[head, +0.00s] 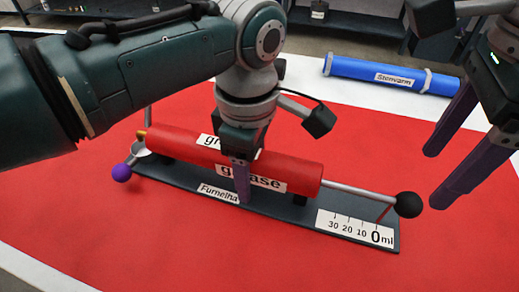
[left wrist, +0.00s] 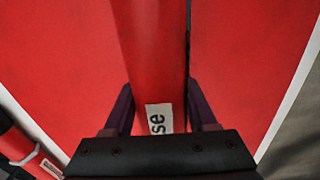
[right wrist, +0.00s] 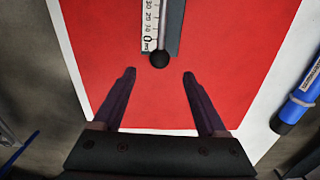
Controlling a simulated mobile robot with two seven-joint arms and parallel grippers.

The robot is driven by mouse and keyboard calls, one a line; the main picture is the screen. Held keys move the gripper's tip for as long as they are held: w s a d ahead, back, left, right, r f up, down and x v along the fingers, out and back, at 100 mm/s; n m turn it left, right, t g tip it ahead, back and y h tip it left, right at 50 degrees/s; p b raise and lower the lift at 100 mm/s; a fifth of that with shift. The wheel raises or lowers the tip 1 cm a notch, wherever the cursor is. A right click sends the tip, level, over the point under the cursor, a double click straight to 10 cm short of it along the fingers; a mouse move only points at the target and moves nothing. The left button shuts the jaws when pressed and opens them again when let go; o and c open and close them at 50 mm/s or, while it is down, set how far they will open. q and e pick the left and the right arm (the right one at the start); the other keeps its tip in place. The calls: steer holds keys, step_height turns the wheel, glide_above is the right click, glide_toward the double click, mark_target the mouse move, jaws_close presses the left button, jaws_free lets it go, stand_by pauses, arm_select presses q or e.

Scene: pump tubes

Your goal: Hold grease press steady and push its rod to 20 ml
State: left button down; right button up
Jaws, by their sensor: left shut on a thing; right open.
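The grease press has a red barrel (head: 294,171) lying on a dark base plate (head: 272,210). Its grey rod (head: 358,192) sticks out to the right and ends in a black ball knob (head: 408,204). A red pointer below the rod reaches down to the scale (head: 355,229), near the 0 ml mark. My left gripper (head: 243,190) is shut around the middle of the barrel, one finger on each side, as in the left wrist view (left wrist: 158,115). My right gripper (head: 437,175) is open and empty, above and right of the knob. In the right wrist view the knob (right wrist: 160,59) lies ahead, between the fingertips.
A blue tube (head: 388,75) labelled Stenvarm lies on the white table edge at the back right. A purple ball (head: 122,172) sits at the press's left end. The red mat (head: 130,245) is otherwise clear around the press.

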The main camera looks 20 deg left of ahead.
mark_target(414, 197)
step_height(414, 197, down, 9)
steer(key=shift+r, duration=0.1)
stand_by(0.4)
jaws_close()
stand_by(0.5)
